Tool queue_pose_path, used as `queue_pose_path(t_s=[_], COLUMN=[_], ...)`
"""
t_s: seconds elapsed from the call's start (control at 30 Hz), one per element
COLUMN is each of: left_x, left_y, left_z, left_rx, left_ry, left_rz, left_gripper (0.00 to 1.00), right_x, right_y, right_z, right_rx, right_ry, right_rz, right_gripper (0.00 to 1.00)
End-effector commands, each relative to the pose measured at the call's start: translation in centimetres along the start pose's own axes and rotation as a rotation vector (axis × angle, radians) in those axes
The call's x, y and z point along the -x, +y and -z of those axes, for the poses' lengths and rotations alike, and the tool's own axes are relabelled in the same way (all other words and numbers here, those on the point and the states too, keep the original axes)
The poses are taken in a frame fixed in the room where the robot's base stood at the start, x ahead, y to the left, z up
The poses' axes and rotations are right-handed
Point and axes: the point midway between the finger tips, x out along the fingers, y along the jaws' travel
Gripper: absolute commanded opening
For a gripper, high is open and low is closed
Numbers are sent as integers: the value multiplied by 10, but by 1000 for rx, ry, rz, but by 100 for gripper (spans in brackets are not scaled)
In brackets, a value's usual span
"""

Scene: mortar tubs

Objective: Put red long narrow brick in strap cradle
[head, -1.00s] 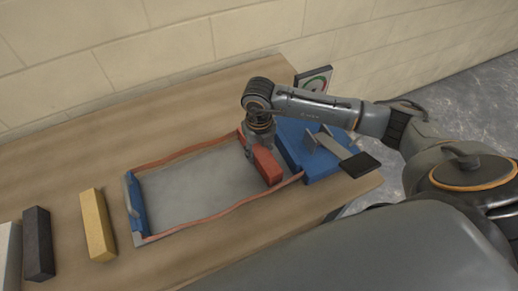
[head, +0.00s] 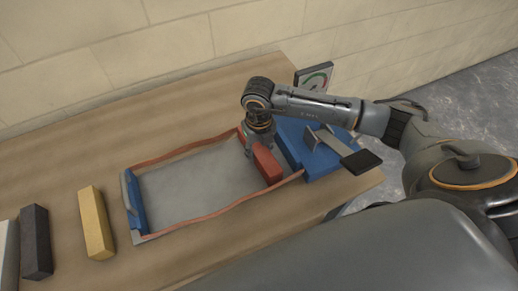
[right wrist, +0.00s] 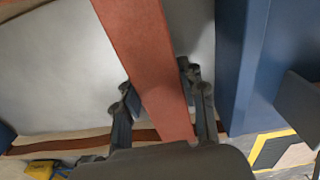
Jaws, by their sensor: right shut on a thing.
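The red long narrow brick (head: 267,163) is at the right end of the strap cradle, beside its blue right block. The strap cradle (head: 185,190) has a grey bed, wavy red-brown straps along its long sides and a blue left end. My right gripper (head: 250,150) is over the brick's far part, pointing down. In the right wrist view, its fingers (right wrist: 160,97) are on both sides of the red brick (right wrist: 148,60), shut on it. I cannot tell whether the brick touches the bed. My left gripper is out of view.
A yellow brick (head: 97,223), a black brick (head: 37,242) and a pale brick (head: 9,255) stand on the wooden table (head: 90,150) at left. The blue block (head: 298,143) carries a grey lever and a gauge (head: 315,78) stands behind. A wall runs along the back.

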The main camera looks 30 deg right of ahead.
Motion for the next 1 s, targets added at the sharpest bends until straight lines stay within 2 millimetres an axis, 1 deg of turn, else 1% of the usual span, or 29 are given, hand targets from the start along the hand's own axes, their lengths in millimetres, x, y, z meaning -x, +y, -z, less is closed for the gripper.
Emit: queue_pose_path(t_s=[0.03, 0.07, 0.1, 0.17, 0.43, 0.57, 0.67, 0.9, 1.0], left_x=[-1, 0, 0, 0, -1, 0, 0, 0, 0], left_y=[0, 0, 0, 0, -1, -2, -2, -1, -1], left_z=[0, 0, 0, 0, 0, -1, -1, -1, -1], left_rx=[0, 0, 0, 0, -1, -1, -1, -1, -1], left_ry=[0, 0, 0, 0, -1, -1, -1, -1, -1], left_rz=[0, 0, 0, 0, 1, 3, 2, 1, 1], left_gripper=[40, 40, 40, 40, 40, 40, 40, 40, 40], right_x=[0, 1, 1, 1, -2, 5, 19, 71, 90], right_y=[0, 0, 0, 0, 0, 0, 0, 0, 0], right_z=[-1, -1, -1, -1, 1, 0, -1, -1, -1], right_rx=[0, 0, 0, 0, 0, 0, 1, 1, 1], right_ry=[-3, -3, -3, -3, 3, -1, -3, -6, -6], right_rz=[-1, -1, -1, -1, 1, 0, 0, -1, -1], right_gripper=[43, 49, 57, 67, 67, 67, 67, 67, 67])
